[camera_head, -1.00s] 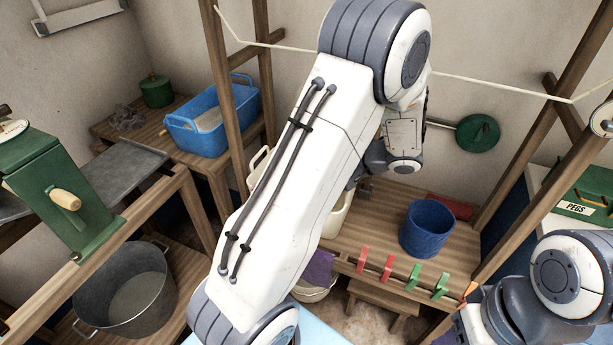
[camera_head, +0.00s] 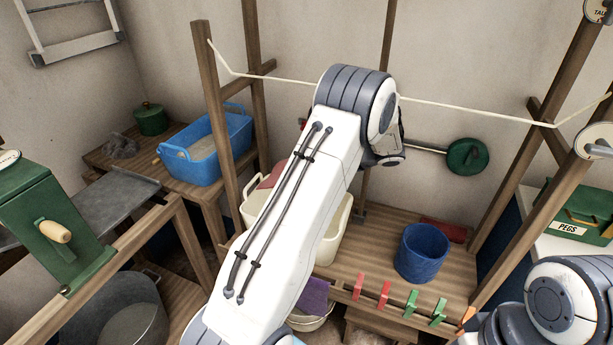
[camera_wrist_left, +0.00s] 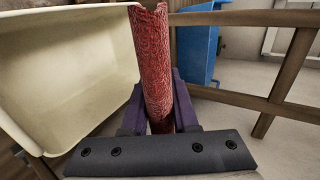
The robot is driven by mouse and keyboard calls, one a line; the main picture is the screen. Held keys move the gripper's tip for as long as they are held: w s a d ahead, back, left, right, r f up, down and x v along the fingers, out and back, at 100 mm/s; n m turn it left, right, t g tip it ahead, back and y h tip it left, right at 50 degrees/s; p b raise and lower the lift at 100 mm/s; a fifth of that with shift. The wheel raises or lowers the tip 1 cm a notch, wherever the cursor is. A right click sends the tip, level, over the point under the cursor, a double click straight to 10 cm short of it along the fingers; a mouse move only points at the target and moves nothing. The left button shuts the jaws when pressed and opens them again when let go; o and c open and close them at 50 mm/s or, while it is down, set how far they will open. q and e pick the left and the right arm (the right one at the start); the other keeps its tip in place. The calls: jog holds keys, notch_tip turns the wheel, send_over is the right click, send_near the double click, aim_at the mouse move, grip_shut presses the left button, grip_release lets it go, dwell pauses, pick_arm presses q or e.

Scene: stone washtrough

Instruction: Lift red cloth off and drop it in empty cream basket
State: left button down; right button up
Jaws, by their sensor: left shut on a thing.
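The red cloth (camera_wrist_left: 155,70) is rolled lengthwise and held between the fingers of my left gripper (camera_wrist_left: 160,122) in the left wrist view. A cream basket (camera_wrist_left: 60,85) is beside it on the left, its visible inside bare. In the head view my left arm hides the left gripper. Cream basket walls show on the right of the arm (camera_head: 333,240) and on its left; I cannot tell if they are one basket. A red patch (camera_head: 272,175) shows by the left part; I cannot tell if it is the held cloth. My right gripper is out of view.
A blue bucket (camera_head: 421,252) and a dark red item (camera_head: 443,230) stand on the bench. Clothes pegs line its front edge, and a purple cloth (camera_head: 315,295) hangs there. A blue tub (camera_head: 205,145) is at left. Wooden posts and a line (camera_head: 470,110) frame the space.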

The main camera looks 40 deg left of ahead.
pick_arm(q)
jog(key=shift+w+a, duration=0.2)
jog(key=shift+w, duration=0.2)
